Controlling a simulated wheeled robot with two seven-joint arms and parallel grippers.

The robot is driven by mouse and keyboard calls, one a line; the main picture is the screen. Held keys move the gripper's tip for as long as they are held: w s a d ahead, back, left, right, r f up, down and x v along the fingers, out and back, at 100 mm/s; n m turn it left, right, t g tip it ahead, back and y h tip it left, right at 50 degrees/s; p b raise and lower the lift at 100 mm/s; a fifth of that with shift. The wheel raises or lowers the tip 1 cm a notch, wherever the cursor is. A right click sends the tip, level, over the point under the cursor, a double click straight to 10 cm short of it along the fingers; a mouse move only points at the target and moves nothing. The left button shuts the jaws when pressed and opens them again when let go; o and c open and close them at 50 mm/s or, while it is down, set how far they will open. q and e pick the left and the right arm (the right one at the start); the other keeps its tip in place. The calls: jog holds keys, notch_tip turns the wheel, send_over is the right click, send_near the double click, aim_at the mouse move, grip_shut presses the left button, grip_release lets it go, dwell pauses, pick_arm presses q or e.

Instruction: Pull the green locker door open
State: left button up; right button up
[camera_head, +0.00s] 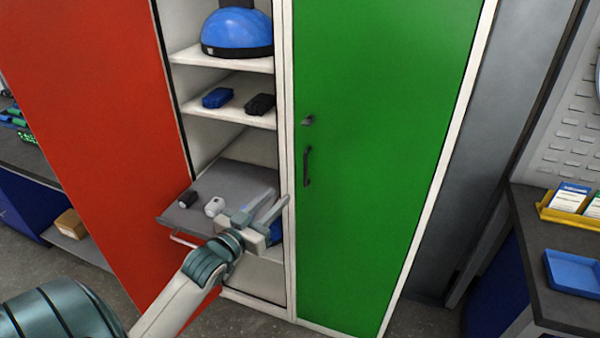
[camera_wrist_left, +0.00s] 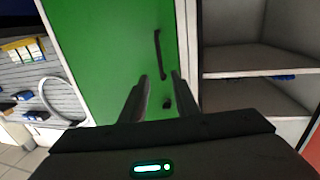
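The green locker door (camera_head: 385,130) looks shut, flush in its white frame. Its dark vertical handle (camera_head: 307,166) is near the door's left edge, with a small dark lock (camera_head: 308,120) above it. My left gripper (camera_head: 280,195) is open and empty, left of and a little below the handle in the head view, in front of the open locker beside it. In the left wrist view, which looks upside down, the green door (camera_wrist_left: 100,50) fills the middle. The handle (camera_wrist_left: 159,54) shows beyond and between the fingertips (camera_wrist_left: 159,76), apparently not held. My right gripper is out of view.
The red door (camera_head: 100,120) stands open at left. The open locker holds a blue helmet (camera_head: 237,33), small items on a shelf (camera_head: 240,112) and a pulled-out grey tray (camera_head: 235,175). At right is a dark workbench (camera_head: 545,235) with a blue tray (camera_head: 573,272).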

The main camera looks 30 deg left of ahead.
pick_arm(q)
jog(key=w+p, duration=0.3)
jog(key=w, duration=0.9)
jog(key=shift+w+a, duration=0.25)
grip_shut()
